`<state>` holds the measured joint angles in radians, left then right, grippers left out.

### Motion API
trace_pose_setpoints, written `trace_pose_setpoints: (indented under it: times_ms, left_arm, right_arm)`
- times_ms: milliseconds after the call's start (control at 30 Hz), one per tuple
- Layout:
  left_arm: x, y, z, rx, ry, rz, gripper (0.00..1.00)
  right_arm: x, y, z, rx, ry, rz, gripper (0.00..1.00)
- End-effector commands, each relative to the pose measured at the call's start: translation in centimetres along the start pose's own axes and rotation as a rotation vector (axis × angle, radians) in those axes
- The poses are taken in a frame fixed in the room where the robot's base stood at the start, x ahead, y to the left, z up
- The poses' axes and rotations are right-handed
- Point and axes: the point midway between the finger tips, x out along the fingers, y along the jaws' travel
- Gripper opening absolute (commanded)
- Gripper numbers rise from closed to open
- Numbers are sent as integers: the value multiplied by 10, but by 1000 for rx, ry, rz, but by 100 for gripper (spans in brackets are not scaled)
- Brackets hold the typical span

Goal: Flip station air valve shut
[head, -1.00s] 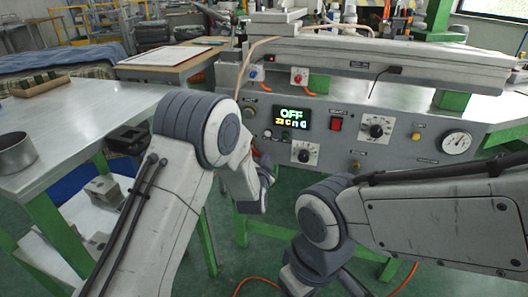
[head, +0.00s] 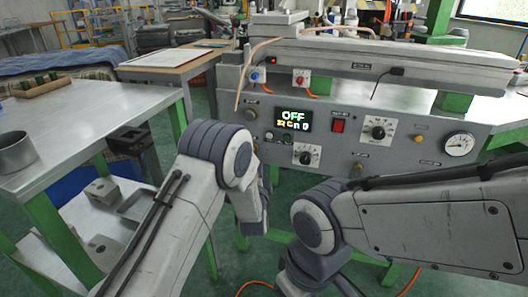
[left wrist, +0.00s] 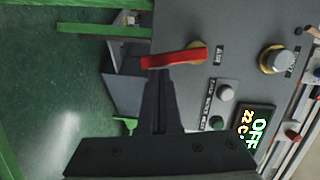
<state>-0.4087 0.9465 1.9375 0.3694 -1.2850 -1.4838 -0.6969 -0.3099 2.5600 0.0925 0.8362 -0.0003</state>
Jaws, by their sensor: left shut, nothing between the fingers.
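The air valve's red lever (left wrist: 174,58) shows in the left wrist view on the grey station panel (left wrist: 195,88). It points left in the picture from its yellow hub, towards the panel's edge. My left gripper (left wrist: 157,75) is shut and empty, its fingertips just below the lever's middle in that view. I cannot tell whether they touch it. In the head view my left arm covers the valve, and the left fingertips are hidden. My right forearm crosses the lower right of the head view, and its gripper does not show.
The panel carries a lit display (head: 294,119) reading OFF, a red switch (head: 338,125), a black dial (head: 378,128) and a gauge (head: 459,144). A silver knob (left wrist: 272,60) is right of the lever in the wrist view. A metal table (head: 80,135) stands left.

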Motion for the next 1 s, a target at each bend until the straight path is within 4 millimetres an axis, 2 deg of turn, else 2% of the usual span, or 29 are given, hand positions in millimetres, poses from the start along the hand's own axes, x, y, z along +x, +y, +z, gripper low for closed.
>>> trace_pose_setpoints:
  times_ms: [167,333,500,700,833,1000]
  left_arm:
    - [-2,-3,-8,-1,-1,0,0]
    - [-8,-9,-29,1,-14,-4,0]
    - [-52,-8,-26,3,-16,1,0]
    - [-89,-8,-26,2,-15,0,0]
    - [-102,-7,-26,1,-16,-2,0]
    - [-107,-7,-25,-1,-17,-4,0]
  right_arm:
    - [-4,0,0,0,0,0,57]
    - [-15,-1,-1,0,0,0,57]
    - [-24,-2,-1,0,0,0,57]
    - [-30,-2,-2,0,0,0,57]
    - [-32,-2,-2,0,0,0,57]
    - [-32,-2,-2,0,0,0,57]
